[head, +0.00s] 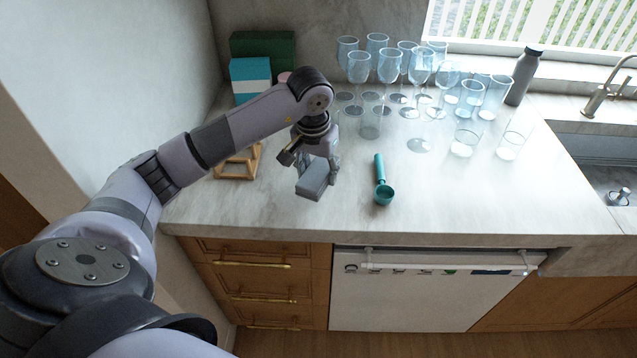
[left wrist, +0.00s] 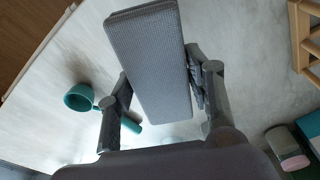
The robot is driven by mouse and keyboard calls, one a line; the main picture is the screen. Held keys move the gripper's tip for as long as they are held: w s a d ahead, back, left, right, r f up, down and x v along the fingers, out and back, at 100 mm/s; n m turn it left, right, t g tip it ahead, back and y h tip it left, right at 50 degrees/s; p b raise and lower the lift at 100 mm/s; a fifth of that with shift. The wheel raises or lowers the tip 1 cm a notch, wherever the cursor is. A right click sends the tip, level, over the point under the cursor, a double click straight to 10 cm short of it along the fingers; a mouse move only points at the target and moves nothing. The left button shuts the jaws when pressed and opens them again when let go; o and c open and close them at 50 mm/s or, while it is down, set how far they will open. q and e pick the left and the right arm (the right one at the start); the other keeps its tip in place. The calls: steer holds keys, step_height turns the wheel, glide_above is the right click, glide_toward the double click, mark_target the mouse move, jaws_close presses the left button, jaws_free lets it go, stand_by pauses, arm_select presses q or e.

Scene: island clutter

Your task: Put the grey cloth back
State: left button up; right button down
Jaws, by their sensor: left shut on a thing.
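The grey cloth (head: 313,180) is a folded, flat block held in my left gripper (head: 318,168) in the head view. My left gripper is shut on it, a finger on either side. In the left wrist view the cloth (left wrist: 150,60) shows large between the fingers of my left gripper (left wrist: 160,88), with a woven texture. It is over the counter (head: 270,212), near the front edge; whether it touches the surface I cannot tell. My right gripper is in neither view.
A teal scoop (head: 383,190) lies just right of the gripper. A wooden stand (head: 238,163) is to the left. Several glasses (head: 388,66) and a grey bottle (head: 523,76) stand behind. Green and teal boxes (head: 250,75) are at the back left. The counter's front right is clear.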

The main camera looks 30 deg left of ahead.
mark_target(314, 176)
arm_select(q)
steer(key=shift+s+f, duration=0.25)
steer(key=shift+f, duration=0.7)
step_height(314, 176, down, 3)
steer(key=shift+w+f+p, duration=0.1)
steer(key=shift+f+p, duration=0.1)
steer(key=shift+p, duration=0.35)
steer(key=shift+f+b, duration=0.3)
steer(key=shift+b, duration=0.05)
steer(key=o, duration=1.1)
steer(key=shift+r, duration=0.1)
steer(key=shift+r+p, duration=0.2)
steer(key=shift+p, duration=0.15)
steer(key=shift+r, duration=0.25)
steer(key=r+b, duration=0.1)
steer(key=r, duration=0.2)
steer(key=s+r+b, duration=0.1)
steer(key=r, duration=0.3)
steer(key=r+b, duration=0.1)
steer(key=r, duration=0.3)
steer(key=shift+s+d+r, duration=0.15)
steer(key=shift+s, duration=0.25)
